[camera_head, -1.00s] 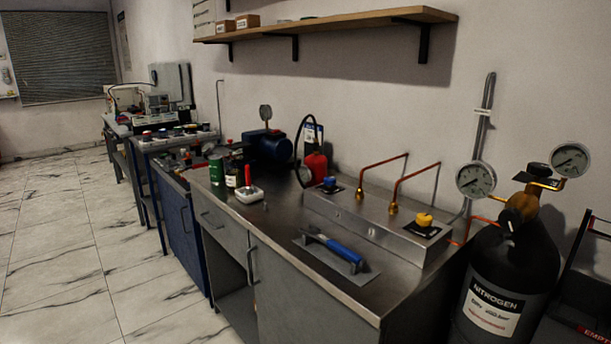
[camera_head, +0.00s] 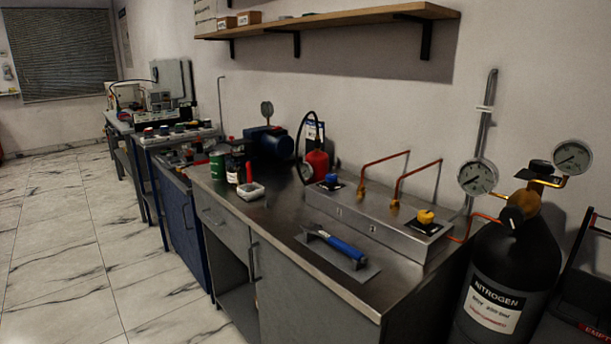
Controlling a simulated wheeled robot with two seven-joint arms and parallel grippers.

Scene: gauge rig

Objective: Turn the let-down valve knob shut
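A yellow knob (camera_head: 426,216) sits on a dark plate at the right end of a steel manifold box (camera_head: 350,213) on the bench. A blue knob (camera_head: 332,179) sits on a dark plate at the box's left end. I cannot read a label that tells which of them is the let-down valve, nor tell how far either is turned. Copper pipes (camera_head: 384,160) rise from brass fittings between the two knobs. A round gauge (camera_head: 478,177) stands at the right of the box. Neither of my grippers is in view.
A blue-handled tool (camera_head: 343,247) lies on a plate in front of the box. A black nitrogen cylinder (camera_head: 512,266) stands at the bench's right end. A shelf (camera_head: 340,22) overhangs the back. Bottles and a pump (camera_head: 270,143) crowd the far end. The floor at left is clear.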

